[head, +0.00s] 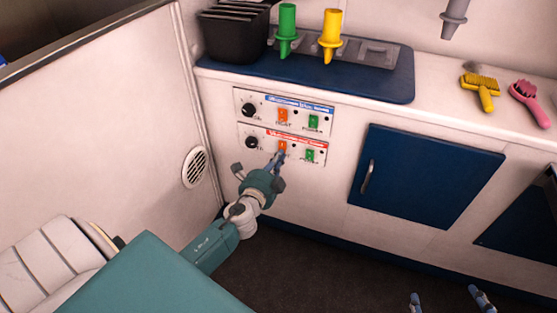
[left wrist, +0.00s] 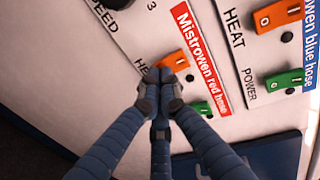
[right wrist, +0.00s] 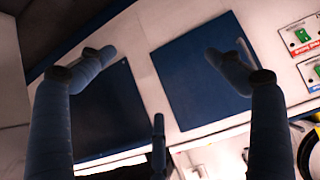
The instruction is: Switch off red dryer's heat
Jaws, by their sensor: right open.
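The red-labelled dryer panel (head: 301,146) is on the cabinet front below the blue-labelled one. Its orange heat switch (head: 282,146) also shows in the left wrist view (left wrist: 173,61); its green power switch is at the right (head: 310,155). My left gripper (head: 279,157) is at the heat switch with its fingers drawn together and nothing between them; the tips overlap the switch's lower part in the left wrist view (left wrist: 165,82). Contact and the switch's position are unclear. My right gripper (right wrist: 155,70) is open and empty; its fingertips show at the bottom of the head view (head: 448,298).
The blue-labelled panel (head: 300,109), with its own orange and green switches, sits just above. A dark knob (head: 252,142) is left of the heat switch. A blue cabinet door (head: 425,175) is to the right.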

